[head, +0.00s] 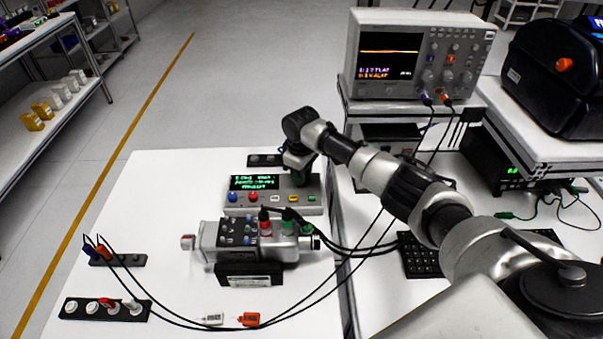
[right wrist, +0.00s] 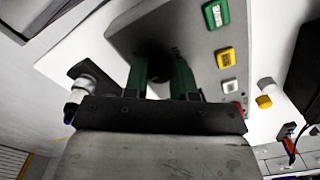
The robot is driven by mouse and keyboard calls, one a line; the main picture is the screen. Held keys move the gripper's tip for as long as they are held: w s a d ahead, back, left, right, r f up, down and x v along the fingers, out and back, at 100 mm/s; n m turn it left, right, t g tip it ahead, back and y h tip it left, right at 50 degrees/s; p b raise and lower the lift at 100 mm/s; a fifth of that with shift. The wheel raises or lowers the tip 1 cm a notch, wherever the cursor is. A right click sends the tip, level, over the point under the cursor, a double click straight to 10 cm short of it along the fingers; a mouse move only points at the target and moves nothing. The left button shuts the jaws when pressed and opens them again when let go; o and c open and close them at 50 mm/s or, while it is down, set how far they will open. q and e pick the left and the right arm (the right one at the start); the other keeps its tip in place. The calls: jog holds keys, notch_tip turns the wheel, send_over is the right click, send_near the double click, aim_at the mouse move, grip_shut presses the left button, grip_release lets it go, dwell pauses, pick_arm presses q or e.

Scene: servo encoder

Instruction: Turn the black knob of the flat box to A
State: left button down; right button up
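The flat box (head: 274,204) is a grey case with a lit green text display, coloured buttons and lamps on its top. Its body also shows in the right wrist view (right wrist: 195,45). My right gripper (head: 300,178) points down over the right part of the box and hides the knob in the head view. In the right wrist view, its two green fingers (right wrist: 160,78) stand apart on either side of the black knob (right wrist: 156,52). Whether they touch the knob is not clear, and its mark and the letters cannot be read. My left gripper is not in view.
A grey device (head: 250,240) with red and green plugs stands just in front of the box. Black cables cross the white table (head: 170,190). A dark strip (head: 266,160) lies behind the box. An oscilloscope (head: 415,58) stands at the back right.

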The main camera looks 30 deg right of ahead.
jog(key=o, duration=0.5)
jog(key=shift+c, duration=0.2)
notch_tip(320, 180, up, 11)
jog(key=b, duration=0.1)
dwell(0.5)
